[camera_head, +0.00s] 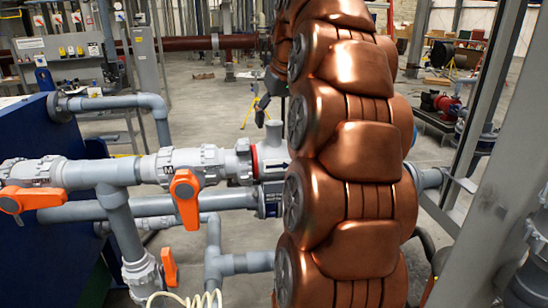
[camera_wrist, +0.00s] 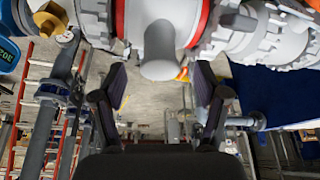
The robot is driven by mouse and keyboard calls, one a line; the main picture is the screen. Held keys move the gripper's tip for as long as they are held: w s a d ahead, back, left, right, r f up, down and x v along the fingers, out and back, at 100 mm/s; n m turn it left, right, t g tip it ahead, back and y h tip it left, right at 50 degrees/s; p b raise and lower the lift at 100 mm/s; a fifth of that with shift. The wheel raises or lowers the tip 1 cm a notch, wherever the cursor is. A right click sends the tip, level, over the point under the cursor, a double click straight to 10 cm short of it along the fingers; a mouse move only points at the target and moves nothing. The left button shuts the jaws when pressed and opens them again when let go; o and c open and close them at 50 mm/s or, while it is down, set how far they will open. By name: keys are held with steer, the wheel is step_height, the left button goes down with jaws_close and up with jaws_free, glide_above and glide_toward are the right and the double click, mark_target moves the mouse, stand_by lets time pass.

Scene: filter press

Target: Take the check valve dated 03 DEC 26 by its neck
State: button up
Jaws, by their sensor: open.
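A grey check valve (camera_head: 270,155) with a red ring and a dark arrow sits in the upper grey pipe line in the head view. Its short neck (camera_head: 273,130) rises from the top. My copper arm hides its right side. In the wrist view the valve body (camera_wrist: 160,14) crosses the top, and its rounded neck (camera_wrist: 160,62) points down toward my gripper (camera_wrist: 160,80). The two dark fingers are apart, one on each side of the neck's end in the picture, with gaps on both sides. No date is readable.
Orange-handled valves (camera_head: 186,199) stand left of the check valve on the grey pipes. A second pipe (camera_head: 160,206) runs just below. A blue tank (camera_head: 50,140) is at the left, and a grey post (camera_head: 490,200) at the right. Open floor lies behind.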

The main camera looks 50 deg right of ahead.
mark_target(275, 123)
steer(key=shift+p+x, duration=0.8)
steer(key=shift+x, duration=0.85)
steer(key=c, duration=1.3)
